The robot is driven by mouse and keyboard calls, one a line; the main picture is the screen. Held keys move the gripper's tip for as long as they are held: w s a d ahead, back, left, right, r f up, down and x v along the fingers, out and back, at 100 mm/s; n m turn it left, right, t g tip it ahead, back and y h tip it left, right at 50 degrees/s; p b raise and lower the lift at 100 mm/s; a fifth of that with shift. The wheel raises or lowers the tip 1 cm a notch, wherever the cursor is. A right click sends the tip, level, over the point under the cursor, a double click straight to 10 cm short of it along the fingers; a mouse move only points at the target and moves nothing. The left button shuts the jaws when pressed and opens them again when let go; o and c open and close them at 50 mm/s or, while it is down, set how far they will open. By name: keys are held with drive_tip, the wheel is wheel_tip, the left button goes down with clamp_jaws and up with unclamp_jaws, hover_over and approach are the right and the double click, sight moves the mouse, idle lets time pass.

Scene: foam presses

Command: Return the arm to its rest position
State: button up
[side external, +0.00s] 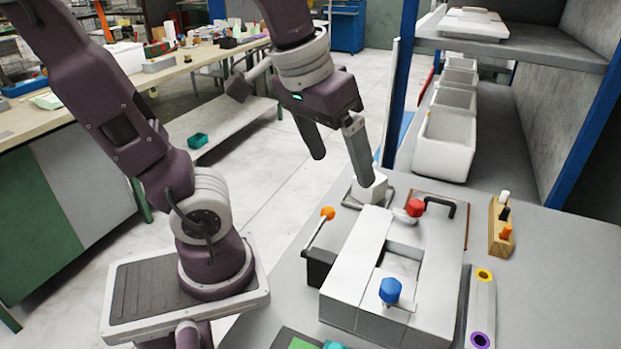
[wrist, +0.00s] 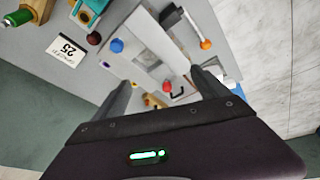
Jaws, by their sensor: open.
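My gripper (side external: 342,168) is open and empty, above the far edge of the grey bench in the side view. One finger tip is close above a small white block (side external: 372,188) on a metal frame; I cannot tell whether they touch. In the wrist view the two fingers (wrist: 163,88) stand wide apart with nothing held between them. The white press (side external: 350,280) is on the bench in front of the gripper. It has a blue knob (side external: 390,290), a red knob (side external: 415,208) and an orange-tipped lever (side external: 327,213).
A wooden block with pegs (side external: 501,228) and a pale bar with coloured rings (side external: 481,305) are right of the press. A blue-posted shelf (side external: 520,50) rises behind, with white bins (side external: 443,145) beyond. Open floor (side external: 285,190) lies left.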

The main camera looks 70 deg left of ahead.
drive_tip(key=s+m, duration=0.1)
drive_tip(key=s+d+f+m+t, duration=0.1)
drive_tip(key=s, duration=0.1)
drive_tip(key=s+d+f+m, duration=0.1)
drive_tip(key=s, duration=0.1)
drive_tip(key=shift+t, duration=0.3)
